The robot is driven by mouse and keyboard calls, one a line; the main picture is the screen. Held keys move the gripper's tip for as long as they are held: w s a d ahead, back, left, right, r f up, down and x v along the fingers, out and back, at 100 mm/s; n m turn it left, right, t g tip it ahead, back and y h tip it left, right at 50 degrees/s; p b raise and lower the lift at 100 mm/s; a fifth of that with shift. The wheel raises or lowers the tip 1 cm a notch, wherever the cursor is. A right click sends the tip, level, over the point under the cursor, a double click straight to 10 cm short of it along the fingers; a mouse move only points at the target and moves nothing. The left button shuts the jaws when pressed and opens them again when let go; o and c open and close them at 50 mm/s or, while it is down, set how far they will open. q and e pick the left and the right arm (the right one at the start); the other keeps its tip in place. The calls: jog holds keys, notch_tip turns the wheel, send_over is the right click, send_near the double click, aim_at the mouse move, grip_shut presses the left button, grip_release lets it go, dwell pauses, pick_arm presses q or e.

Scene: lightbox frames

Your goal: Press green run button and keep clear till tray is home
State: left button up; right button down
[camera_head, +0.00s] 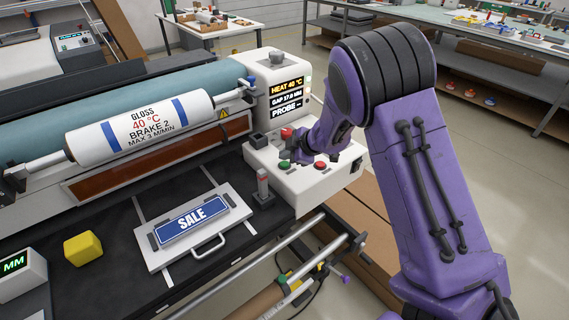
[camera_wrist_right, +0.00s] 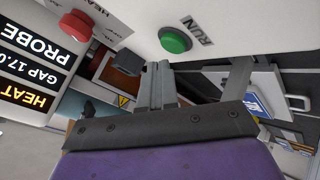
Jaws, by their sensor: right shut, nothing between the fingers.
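The green RUN button (camera_wrist_right: 175,40) is on the white control box, just beyond my right fingertips in the wrist view. In the head view the green button (camera_head: 284,164) shows at the edge of my gripper. My right gripper (camera_head: 298,154) is shut and empty, held low over the control box (camera_head: 325,180). In the wrist view its fingertips (camera_wrist_right: 158,65) are close to the button; I cannot tell whether they touch. The white tray (camera_head: 159,261) with a handle lies on the black bed in front of the roller, carrying a blue SALE sign (camera_head: 191,220). My left gripper is out of view.
A red button (camera_wrist_right: 75,25) sits near the HEAT label, and another red button (camera_head: 320,165) is right of my gripper. The display (camera_head: 287,95) reads HEAT 40 °C, GAP 17.0 MM and PROBE. A white roller (camera_head: 130,130) spans the machine. A yellow block (camera_head: 83,248) lies left of the tray.

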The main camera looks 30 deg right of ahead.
dwell(0.7)
jog(key=shift+f, duration=0.4)
